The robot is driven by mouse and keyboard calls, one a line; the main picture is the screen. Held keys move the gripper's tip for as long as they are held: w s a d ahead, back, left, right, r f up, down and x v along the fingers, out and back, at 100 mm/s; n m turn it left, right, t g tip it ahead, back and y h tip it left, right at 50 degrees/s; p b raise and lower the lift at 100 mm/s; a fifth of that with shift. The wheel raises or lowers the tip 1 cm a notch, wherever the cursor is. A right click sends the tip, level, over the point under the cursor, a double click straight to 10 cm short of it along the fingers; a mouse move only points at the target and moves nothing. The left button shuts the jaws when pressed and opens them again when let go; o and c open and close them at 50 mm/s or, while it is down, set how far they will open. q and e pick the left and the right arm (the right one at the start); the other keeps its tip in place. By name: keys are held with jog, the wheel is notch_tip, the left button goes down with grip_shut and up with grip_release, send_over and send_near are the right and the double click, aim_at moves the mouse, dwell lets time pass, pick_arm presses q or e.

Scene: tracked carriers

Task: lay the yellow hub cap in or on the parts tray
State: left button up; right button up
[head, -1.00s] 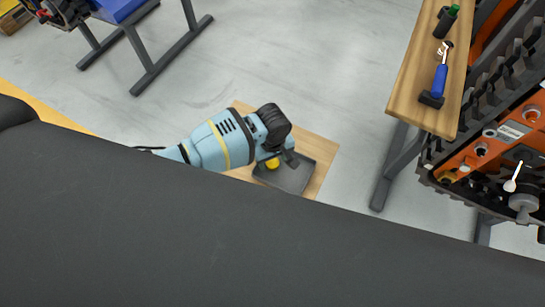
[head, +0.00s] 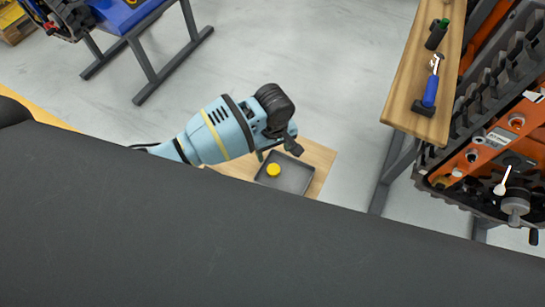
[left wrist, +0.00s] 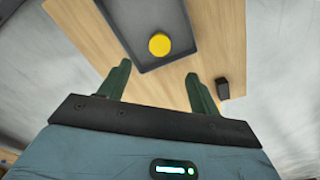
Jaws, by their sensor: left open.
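The yellow hub cap (head: 273,170) lies inside the dark grey parts tray (head: 298,178), towards its left side in the head view. In the left wrist view the yellow hub cap (left wrist: 159,44) rests on the tray floor near the corner closest to my gripper, and the tray rim (left wrist: 178,58) runs below it. My left gripper (left wrist: 158,82) is open and empty, its two green fingers apart and short of the tray, with the cap clear of both. In the head view the left arm hides part of the gripper. My right gripper is not in view.
The tray stands on a small wooden table top (head: 318,158). A small dark block (left wrist: 222,88) is by the table edge in the left wrist view. A wooden bench (head: 408,90) with a blue-handled tool (head: 431,91) and a orange tracked carrier (head: 500,140) stand at right.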

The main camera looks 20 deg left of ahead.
pick_arm(q)
jog(key=shift+r, duration=1)
jog(key=s+d+f+m+t+h, duration=0.4)
jog(key=s+d+f+h, duration=0.15)
jog(key=s, duration=0.45)
jog(key=s+a+f+m+t+y, duration=0.1)
jog(key=s+a+f+m+t, duration=0.1)
jog(key=s+a, duration=0.5)
jog(key=s+a+f+m+t+y, duration=0.1)
jog(key=s+a+m, duration=0.3)
jog(key=s, duration=1)
jog(key=a+f+y, duration=0.1)
jog(key=a, duration=0.2)
jog(key=shift+s+f+t, duration=0.2)
jog(key=shift+f+t, duration=0.15)
jog(key=shift+t, duration=0.05)
